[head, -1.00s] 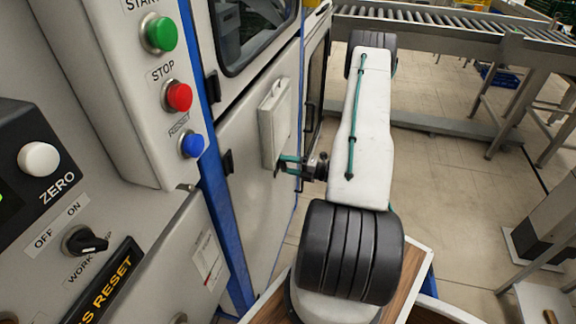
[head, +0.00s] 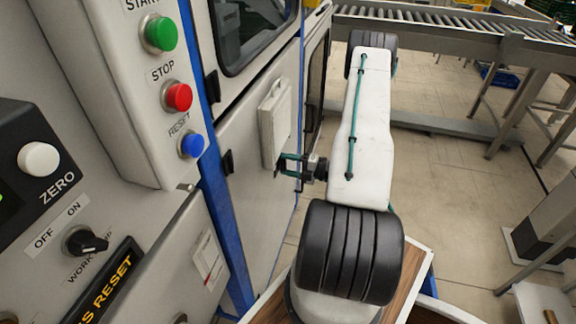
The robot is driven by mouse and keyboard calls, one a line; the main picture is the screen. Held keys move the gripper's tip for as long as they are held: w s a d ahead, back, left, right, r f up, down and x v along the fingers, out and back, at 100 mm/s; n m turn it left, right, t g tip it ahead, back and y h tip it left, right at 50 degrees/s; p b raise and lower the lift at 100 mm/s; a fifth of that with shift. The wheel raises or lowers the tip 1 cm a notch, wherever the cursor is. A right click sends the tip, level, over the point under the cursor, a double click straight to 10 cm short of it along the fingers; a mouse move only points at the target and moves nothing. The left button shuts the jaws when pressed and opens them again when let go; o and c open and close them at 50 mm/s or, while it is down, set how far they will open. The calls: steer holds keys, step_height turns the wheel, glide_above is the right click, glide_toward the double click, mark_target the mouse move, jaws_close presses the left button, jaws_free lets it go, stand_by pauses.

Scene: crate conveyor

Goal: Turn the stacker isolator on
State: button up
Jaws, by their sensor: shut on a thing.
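A pale grey box (head: 274,118) is mounted on the cabinet side and seen nearly edge-on. Whether it is the stacker isolator I cannot tell, as its front face and any label are not readable from here. My gripper (head: 281,165) is at the lower right edge of this box, its green-trimmed fingers pointing left toward it. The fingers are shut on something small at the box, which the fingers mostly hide. The position of any handle there cannot be made out.
A panel at left carries green (head: 160,34), red (head: 178,97) and blue (head: 192,145) buttons. Below are a white ZERO button (head: 39,160) and a black OFF/ON work lamp knob (head: 84,242). A roller conveyor (head: 440,24) runs behind.

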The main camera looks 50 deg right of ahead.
steer(key=o, duration=1)
steer(key=v, duration=0.7)
steer(key=shift+s+d, duration=0.15)
steer(key=shift+s, duration=0.25)
